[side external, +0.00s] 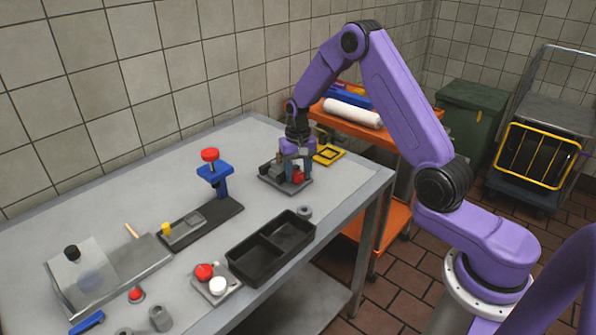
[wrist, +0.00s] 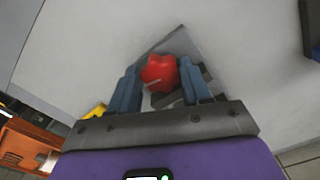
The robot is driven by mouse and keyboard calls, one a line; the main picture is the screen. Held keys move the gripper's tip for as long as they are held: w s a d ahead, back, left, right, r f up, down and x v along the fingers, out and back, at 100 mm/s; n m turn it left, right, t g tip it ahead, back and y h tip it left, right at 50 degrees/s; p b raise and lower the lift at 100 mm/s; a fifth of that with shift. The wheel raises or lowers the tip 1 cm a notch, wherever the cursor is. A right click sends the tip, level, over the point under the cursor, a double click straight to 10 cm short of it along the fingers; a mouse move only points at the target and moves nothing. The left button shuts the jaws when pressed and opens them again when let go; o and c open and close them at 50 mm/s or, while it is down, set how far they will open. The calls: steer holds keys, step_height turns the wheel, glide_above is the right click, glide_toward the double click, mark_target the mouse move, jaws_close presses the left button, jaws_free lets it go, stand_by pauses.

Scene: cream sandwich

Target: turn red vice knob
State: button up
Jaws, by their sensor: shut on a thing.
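The red vice knob (wrist: 159,73) is a lobed red handle. In the wrist view it sits between the two blue-grey fingers of my gripper (wrist: 160,84), which is shut on it. In the side external view the red knob (side external: 298,176) shows low beside the fingers of my gripper (side external: 292,172). The vice (side external: 270,177) is a small grey block on a dark base plate near the far right end of the table. My gripper points down over it and hides part of the vice.
A yellow-framed pad (side external: 328,155) lies just right of the vice. A black two-part tray (side external: 243,261) and a small grey ring (side external: 304,212) lie in front. A blue stand with a red knob (side external: 210,155) rises to the left. Bare table (side external: 225,240) lies between.

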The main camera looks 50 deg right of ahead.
mark_target(298, 175)
steer(key=o, duration=1.1)
steer(key=shift+c, duration=0.2)
step_height(298, 175, up, 18)
steer(key=shift+f, duration=0.25)
